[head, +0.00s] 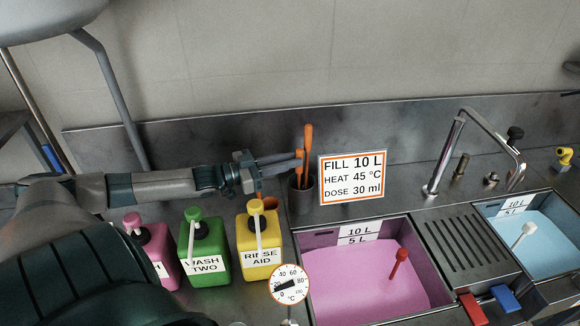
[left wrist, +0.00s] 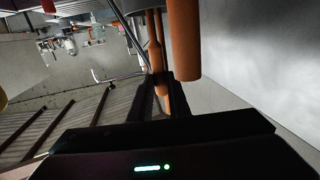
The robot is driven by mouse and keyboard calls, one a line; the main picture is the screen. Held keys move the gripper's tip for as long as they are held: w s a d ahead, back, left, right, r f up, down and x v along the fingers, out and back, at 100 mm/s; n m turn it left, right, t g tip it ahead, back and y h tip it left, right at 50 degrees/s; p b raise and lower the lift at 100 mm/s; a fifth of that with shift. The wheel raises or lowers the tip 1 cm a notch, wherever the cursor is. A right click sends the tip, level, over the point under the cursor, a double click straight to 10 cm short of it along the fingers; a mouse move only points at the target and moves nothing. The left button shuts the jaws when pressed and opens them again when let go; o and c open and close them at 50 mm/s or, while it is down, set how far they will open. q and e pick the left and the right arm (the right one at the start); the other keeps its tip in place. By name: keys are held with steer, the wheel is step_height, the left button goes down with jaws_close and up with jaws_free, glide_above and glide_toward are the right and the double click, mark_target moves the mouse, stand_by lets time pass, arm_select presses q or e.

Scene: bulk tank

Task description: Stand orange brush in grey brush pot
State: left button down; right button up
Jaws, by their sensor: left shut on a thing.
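The grey brush pot (head: 302,200) stands on the steel counter behind the yellow bottle, left of the sign. Two orange handles rise from its mouth. My left gripper (head: 298,160) reaches in from the left just above the pot and is shut on the shorter handle, the orange brush (head: 299,154). In the left wrist view that brush (left wrist: 156,55) runs between the dark fingertips, and its lower end goes toward the pot (left wrist: 128,6). Its head is hidden, so I cannot tell how deep it sits. My right gripper is not in view.
A second, thicker orange handle (head: 307,138) stands close beside, also large in the left wrist view (left wrist: 183,40). The fill sign (head: 352,177) is just right. Pink, green and yellow (head: 259,245) pump bottles stand in front, below my arm. A pink-filled sink (head: 365,275) lies front right.

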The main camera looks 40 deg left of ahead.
arm_select(q)
steer(key=shift+w+a+f, duration=0.15)
steer(key=shift+w+f, duration=0.2)
steer(key=shift+f, duration=0.4)
steer(key=shift+s, duration=0.1)
steer(key=shift+s+b, duration=0.1)
steer(key=shift+b, duration=0.2)
steer(key=c, duration=1.7)
jaws_free()
steer(key=shift+f, duration=0.1)
steer(key=shift+o, duration=0.2)
